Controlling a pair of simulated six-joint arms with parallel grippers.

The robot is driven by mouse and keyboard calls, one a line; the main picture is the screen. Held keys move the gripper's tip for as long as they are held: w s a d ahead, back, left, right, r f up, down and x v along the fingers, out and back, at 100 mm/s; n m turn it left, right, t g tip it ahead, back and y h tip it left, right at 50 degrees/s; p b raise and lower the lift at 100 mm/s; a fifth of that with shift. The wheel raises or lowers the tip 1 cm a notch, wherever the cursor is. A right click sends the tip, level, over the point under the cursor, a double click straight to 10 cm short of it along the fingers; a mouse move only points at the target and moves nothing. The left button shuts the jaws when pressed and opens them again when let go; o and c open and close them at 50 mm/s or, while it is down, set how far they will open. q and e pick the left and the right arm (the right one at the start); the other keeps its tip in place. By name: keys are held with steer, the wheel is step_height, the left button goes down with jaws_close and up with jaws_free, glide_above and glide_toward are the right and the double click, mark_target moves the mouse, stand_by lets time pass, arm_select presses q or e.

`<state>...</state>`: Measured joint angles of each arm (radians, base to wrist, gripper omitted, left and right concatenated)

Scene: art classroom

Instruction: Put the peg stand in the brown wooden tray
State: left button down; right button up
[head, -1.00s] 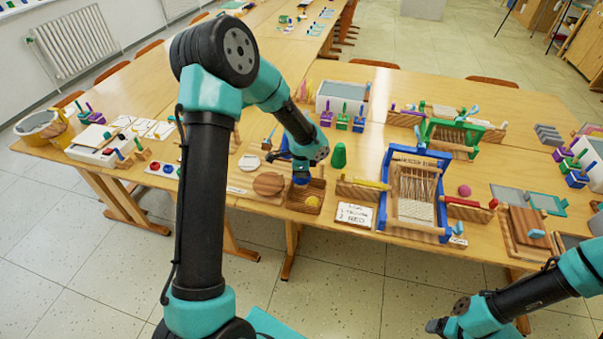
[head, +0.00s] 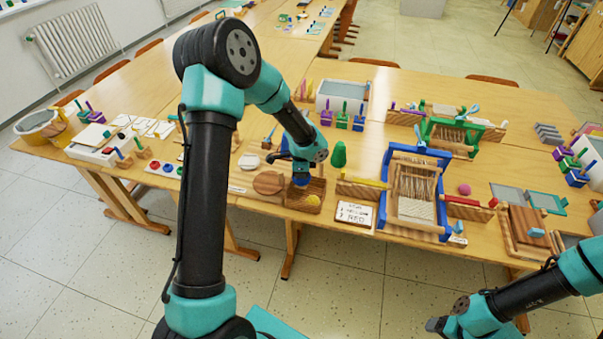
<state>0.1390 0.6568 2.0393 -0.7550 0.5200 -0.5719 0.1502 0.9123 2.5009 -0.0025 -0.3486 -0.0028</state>
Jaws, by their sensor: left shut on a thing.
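The brown wooden tray (head: 318,188) stands near the front edge of the table, with a yellow ball (head: 313,200) in its front right part. My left gripper (head: 300,183) points down over the tray's left rear part. It is shut on a small blue thing, seemingly the peg stand (head: 300,179), mostly hidden by my wrist. I cannot tell whether this thing touches the tray floor. My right gripper (head: 437,326) is low at the bottom right, away from the table top; its jaws are too unclear to read.
A round wooden board (head: 268,183) lies left of the tray. A green cone (head: 339,154) stands behind it to the right. A lettered card (head: 354,214) and a blue-framed loom (head: 413,190) are to the right. A white bin (head: 342,96) stands behind.

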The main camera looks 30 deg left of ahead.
arm_select(q)
steer(key=shift+f, duration=1.55)
stand_by(1.1)
stand_by(0.3)
steer(key=c, duration=0.9)
jaws_free()
steer(key=shift+c, duration=0.2)
steer(key=shift+r, duration=0.1)
step_height(320, 180, up, 17)
stand_by(0.6)
